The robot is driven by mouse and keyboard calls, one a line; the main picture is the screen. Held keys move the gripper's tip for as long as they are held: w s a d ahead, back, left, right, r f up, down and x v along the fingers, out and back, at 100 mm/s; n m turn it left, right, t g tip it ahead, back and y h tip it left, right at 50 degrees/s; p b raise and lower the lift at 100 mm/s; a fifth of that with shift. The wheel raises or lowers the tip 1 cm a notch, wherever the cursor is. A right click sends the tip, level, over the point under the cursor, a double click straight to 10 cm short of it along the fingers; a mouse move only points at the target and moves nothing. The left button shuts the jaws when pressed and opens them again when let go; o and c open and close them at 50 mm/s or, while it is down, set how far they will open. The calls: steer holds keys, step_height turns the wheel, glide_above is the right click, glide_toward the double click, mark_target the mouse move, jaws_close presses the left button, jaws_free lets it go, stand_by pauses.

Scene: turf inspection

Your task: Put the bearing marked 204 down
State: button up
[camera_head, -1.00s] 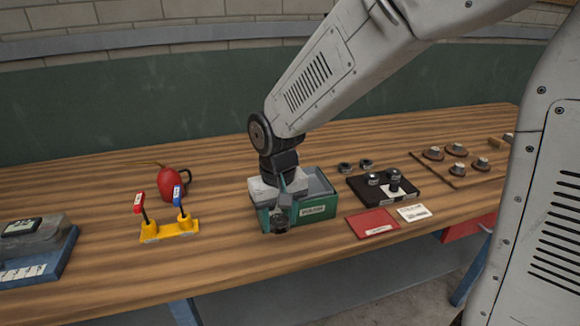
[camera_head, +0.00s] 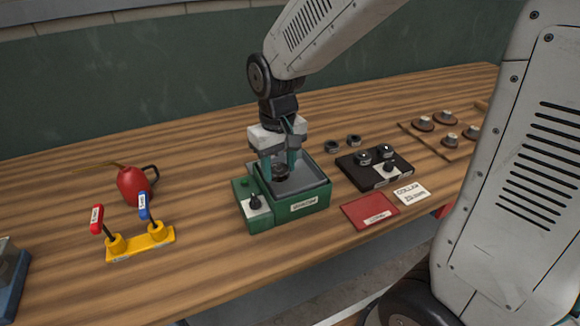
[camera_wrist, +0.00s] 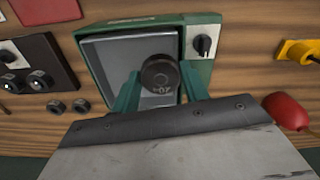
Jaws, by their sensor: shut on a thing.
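My gripper (camera_head: 281,168) points down over the grey basin of a green box (camera_head: 283,212). It is shut on a dark round bearing (camera_head: 281,172), which sits between the teal fingers. In the wrist view the bearing (camera_wrist: 160,78) lies between the fingertips, over the grey basin of the green box (camera_wrist: 100,75). Its marking is upside down and too small to read surely. Whether the bearing touches the basin floor is unclear. The front label of the box is too small to read. A black knob (camera_head: 255,202) is on the left part of the box.
A black panel with knobs (camera_head: 374,168), a red plate (camera_head: 369,211) and a white card (camera_head: 411,194) lie right of the box. Two dark rings (camera_head: 333,147) lie behind. A yellow lever stand (camera_head: 141,244) and red oil can (camera_head: 134,185) are left. Bare wood lies between.

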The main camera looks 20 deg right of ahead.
mark_target(291, 178)
steer(key=d, duration=0.1)
steer(key=w+d, duration=0.2)
steer(key=d, duration=0.1)
steer(key=shift+w+f, duration=0.2)
steer(key=shift+f, duration=1.8)
steer(key=shift+f, duration=0.15)
steer(key=o, duration=1.2)
